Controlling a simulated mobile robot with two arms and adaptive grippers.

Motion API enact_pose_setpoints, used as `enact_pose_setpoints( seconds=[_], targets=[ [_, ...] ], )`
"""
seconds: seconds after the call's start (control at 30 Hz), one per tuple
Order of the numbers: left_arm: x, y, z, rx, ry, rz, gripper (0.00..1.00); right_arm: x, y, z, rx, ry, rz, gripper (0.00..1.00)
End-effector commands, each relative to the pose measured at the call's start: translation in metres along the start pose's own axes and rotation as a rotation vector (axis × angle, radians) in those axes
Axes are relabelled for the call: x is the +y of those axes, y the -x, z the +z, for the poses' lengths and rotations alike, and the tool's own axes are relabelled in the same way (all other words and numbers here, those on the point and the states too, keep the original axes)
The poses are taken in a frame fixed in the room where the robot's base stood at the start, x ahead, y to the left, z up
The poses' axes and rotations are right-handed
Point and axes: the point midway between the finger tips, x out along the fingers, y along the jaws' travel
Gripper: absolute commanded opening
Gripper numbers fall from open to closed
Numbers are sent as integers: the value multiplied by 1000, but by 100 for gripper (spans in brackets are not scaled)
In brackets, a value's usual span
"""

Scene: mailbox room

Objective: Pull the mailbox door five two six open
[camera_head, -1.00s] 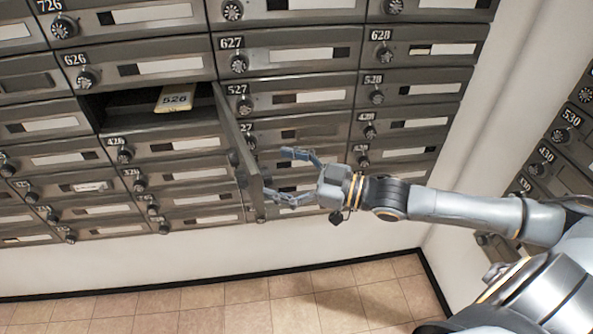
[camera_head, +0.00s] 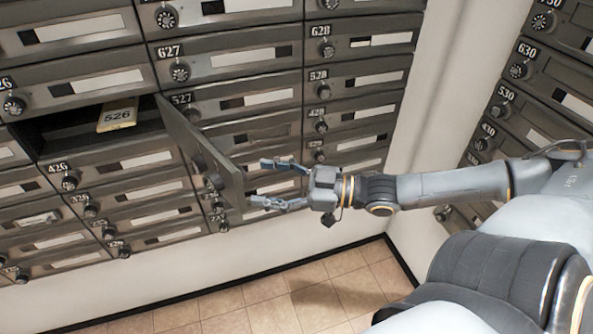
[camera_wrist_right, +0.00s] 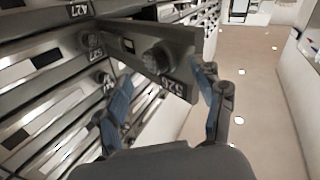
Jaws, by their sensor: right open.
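The door of mailbox 526 (camera_head: 203,157) stands swung out from the wall, hinged at the right side of its opening. My left gripper is out of view.
Closed mailboxes such as 527 (camera_head: 225,102) and 426 (camera_head: 115,164) surround the opening. Another bank of mailboxes (camera_head: 535,85) stands on the right wall. The tiled floor (camera_head: 300,296) below is clear.

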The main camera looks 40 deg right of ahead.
Motion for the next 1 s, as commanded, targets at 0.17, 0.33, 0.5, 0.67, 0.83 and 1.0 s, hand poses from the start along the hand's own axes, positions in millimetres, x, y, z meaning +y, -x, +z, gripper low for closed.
enact_pose_setpoints(
  seconds=[0.17,0.33,0.5,0.67,0.83,1.0],
  targets=[
    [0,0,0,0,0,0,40,-3,7,1,-2,-4,-6,68],
    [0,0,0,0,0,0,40,-3,18,-1,8,-7,-4,68],
    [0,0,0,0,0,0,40,-2,33,0,2,-3,-2,68],
    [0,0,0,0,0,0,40,-2,45,-3,11,-2,-2,68],
    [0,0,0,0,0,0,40,-2,53,-3,8,-1,-3,68],
    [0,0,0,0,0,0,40,-3,56,-3,6,-1,-5,68]
  ],
)
